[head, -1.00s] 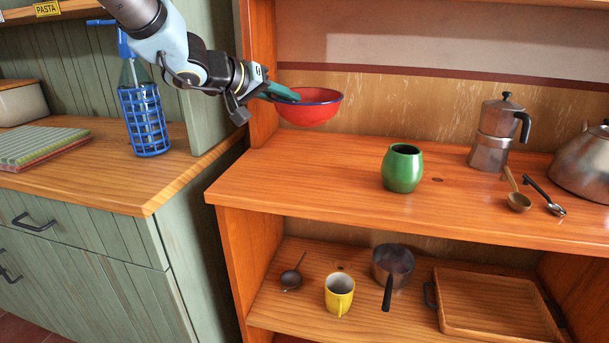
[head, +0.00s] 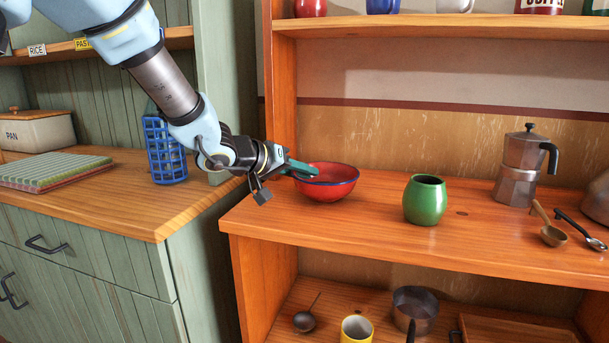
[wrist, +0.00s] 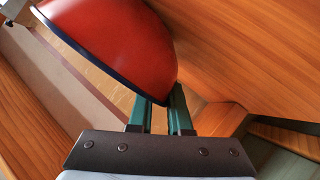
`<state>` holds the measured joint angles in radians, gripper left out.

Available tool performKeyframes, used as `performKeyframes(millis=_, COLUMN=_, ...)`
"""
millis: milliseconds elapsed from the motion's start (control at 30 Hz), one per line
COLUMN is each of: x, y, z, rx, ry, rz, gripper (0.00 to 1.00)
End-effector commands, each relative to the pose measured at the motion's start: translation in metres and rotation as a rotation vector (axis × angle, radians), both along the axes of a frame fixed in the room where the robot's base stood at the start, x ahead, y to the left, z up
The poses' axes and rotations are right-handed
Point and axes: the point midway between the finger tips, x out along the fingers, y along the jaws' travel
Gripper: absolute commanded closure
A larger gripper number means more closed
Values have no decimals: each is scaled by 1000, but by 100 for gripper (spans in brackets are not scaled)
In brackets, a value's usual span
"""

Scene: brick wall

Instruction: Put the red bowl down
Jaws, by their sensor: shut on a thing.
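The red bowl (head: 330,187) with a dark blue rim is upright at the left end of the wooden shelf's middle board (head: 370,224). It looks at or very near the board; I cannot tell for sure whether it touches. My gripper (head: 303,170) reaches in from the left and is shut on the bowl's left rim.
A green vase (head: 425,200) stands to the right of the bowl. Further right are a moka pot (head: 518,168) and two spoons (head: 550,233). A wooden side post (head: 281,110) rises close behind my gripper. The board in front of the bowl is clear.

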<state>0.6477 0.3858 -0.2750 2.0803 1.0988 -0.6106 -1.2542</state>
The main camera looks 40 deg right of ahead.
Motion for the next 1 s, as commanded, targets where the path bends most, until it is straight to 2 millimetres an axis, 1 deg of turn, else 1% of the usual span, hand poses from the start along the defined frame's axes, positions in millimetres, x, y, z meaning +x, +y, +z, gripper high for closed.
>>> performKeyframes(millis=167, x=0, y=0, z=-2, rx=-1, ry=0, rz=-1, gripper=100)
performKeyframes(millis=200, x=0, y=0, z=-3, rx=1, ry=0, rz=-1, gripper=82)
performKeyframes(millis=467, x=0, y=0, z=-2, rx=0, ry=0, rz=0, gripper=53)
performKeyframes(millis=667, x=0, y=0, z=-2, rx=0, ry=0, rz=0, gripper=53)
performKeyframes(millis=767, x=0, y=0, z=1, rx=-1, ry=-1, rz=0, gripper=53)
performKeyframes(millis=867, x=0, y=9, z=5, rx=1, ry=-1, rz=1, gripper=53)
performKeyframes(millis=1000, x=1, y=33, z=18, rx=0, ry=-2, rz=3, gripper=53)
